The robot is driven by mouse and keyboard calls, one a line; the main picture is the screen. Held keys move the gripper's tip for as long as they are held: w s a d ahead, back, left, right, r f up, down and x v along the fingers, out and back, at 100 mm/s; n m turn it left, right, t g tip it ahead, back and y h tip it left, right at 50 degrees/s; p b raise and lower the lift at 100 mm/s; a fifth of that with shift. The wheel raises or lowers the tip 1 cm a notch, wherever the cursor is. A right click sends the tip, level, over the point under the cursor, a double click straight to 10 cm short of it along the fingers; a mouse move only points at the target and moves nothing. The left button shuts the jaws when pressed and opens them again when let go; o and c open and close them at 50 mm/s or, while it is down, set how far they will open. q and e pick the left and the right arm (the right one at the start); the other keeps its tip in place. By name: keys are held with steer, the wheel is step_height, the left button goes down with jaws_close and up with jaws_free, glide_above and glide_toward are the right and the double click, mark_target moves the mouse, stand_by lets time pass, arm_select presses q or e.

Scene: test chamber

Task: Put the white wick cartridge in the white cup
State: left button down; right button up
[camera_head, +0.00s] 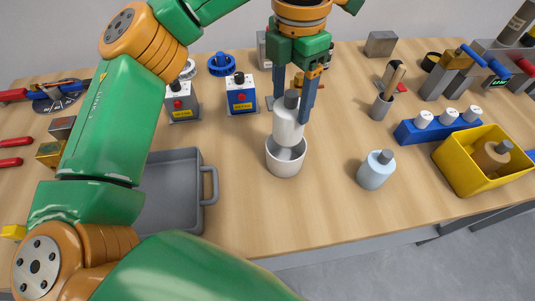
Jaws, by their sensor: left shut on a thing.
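The white wick cartridge (287,126) is a white cylinder with a grey top. My left gripper (294,106) points down and is shut on its upper part. The white cup (286,164) stands upright on the table, directly under the cartridge. The lower end of the cartridge overlaps the cup's opening in the picture. I cannot tell whether it touches the cup's floor. My right gripper is not in view.
A pale blue bottle (375,171) stands to the right of the cup. A grey tray (172,190) lies to its left, partly behind my arm. A yellow bin (468,178) and a blue rack (433,128) are at the right. Bare tabletop (260,215) lies in front of the cup.

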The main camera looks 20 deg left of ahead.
mark_target(287, 136)
arm_select(q)
steer(key=shift+a+f, duration=0.2)
steer(key=shift+f, duration=0.15)
steer(key=f, duration=0.8)
steer(key=shift+w+d+f, duration=0.1)
steer(key=shift+d+f, duration=0.15)
steer(key=shift+f, duration=0.45)
steer(key=shift+a, duration=0.1)
steer(key=shift+f, duration=0.1)
steer(key=shift+f+b, duration=0.15)
steer(key=shift+b, duration=0.25)
steer(key=shift+c, duration=0.2)
jaws_free()
steer(key=shift+o, duration=0.2)
